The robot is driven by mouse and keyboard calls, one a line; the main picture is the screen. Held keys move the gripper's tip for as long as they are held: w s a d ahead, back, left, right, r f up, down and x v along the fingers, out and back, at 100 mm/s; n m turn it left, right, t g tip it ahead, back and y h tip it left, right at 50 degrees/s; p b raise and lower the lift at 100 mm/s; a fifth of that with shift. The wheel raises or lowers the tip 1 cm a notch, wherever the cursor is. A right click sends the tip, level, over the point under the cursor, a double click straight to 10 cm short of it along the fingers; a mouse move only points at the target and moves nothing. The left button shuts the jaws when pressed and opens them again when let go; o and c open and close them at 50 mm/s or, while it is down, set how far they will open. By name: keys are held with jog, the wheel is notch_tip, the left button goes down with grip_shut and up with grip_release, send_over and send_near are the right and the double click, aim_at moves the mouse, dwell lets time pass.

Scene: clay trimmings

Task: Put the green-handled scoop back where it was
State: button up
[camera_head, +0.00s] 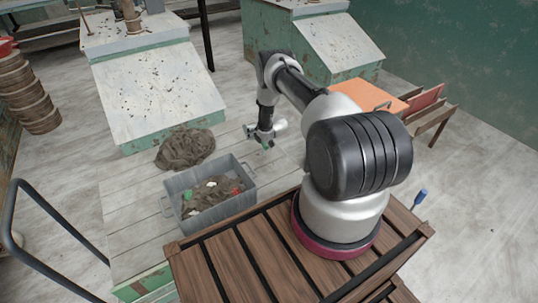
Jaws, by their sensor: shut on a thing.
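My gripper (266,143) is in the middle of the view, above the pale plank table (135,215) and up and to the right of the grey crate. It points down and is shut on a small green piece (267,147), which looks like the scoop's green handle. The rest of the scoop is too small or hidden to make out. The grey crate (247,201) holds brown clay trimmings (207,200), with another green piece (188,196) at its left and a red piece (235,191) at its right.
A dark brown clay heap (185,148) lies on the table behind the crate. A speckled sloping board (155,92) stands beyond it. An orange panel (372,97) is at the back right, and a blue-handled tool (420,197) is at the right. Table planks left of the crate are bare.

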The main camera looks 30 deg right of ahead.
jog(key=f+n, duration=0.1)
jog(key=f, duration=0.2)
jog(key=f+n, duration=0.1)
jog(key=f, duration=0.3)
jog(key=d+f+n, duration=0.1)
jog(key=f, duration=0.3)
jog(key=shift+s+n, duration=0.15)
jog(key=shift+n, duration=0.25)
jog(key=shift+f, duration=0.15)
jog(key=o, duration=0.9)
